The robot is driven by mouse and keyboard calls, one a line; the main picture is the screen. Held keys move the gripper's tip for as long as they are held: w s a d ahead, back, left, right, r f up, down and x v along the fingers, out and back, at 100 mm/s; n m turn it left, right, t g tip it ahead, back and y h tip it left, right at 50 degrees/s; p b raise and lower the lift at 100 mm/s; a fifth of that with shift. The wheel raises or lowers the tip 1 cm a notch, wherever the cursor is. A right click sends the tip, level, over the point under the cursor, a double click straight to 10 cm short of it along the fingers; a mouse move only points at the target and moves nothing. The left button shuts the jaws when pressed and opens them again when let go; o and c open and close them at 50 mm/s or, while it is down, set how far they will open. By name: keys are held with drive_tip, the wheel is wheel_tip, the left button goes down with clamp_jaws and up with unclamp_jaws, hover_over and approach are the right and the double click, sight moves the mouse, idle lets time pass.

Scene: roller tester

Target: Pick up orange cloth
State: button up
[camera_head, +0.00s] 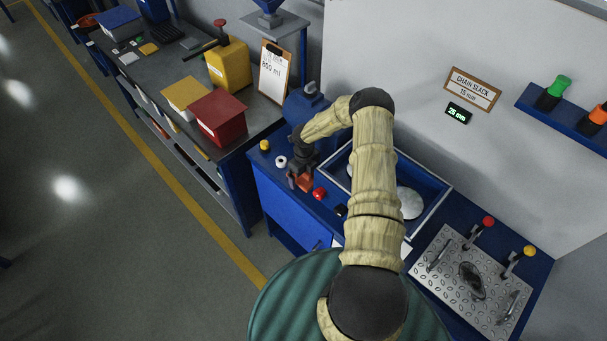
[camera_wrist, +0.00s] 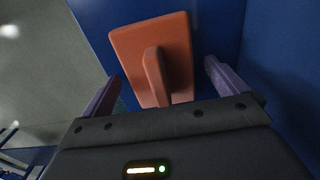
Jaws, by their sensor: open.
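The orange cloth (camera_wrist: 178,48) lies on the blue bench surface in the wrist view. It looks like a flat rectangle with an upright ridge in its middle. My gripper (camera_wrist: 162,72) is open, with one purple finger to each side of the cloth and the ridge between them. I cannot tell how far the fingertips are above the surface. In the head view the orange cloth (camera_head: 305,183) shows partly below my gripper (camera_head: 299,176), near the bench's front edge. The gripper hides the rest of it.
A red knob (camera_head: 319,193) and a small black item (camera_head: 341,210) stand close to the right of the cloth. A white ring (camera_head: 281,162) and a yellow knob (camera_head: 265,146) are to its left. A blue tray (camera_head: 428,208) lies behind, partly hidden by my arm.

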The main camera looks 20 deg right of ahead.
idle(0.5)
drive_tip(key=c, duration=1.1)
drive_tip(key=shift+r, duration=0.1)
wheel_tip(320, 180, up, 9)
drive_tip(key=b, duration=0.3)
drive_tip(key=shift+r+b, duration=0.15)
drive_tip(key=shift+b, duration=0.15)
drive_tip(key=shift+r, duration=0.25)
drive_tip(key=shift+o, duration=1.1)
drive_tip(key=shift+r, duration=0.1)
drive_tip(key=shift+c, duration=0.5)
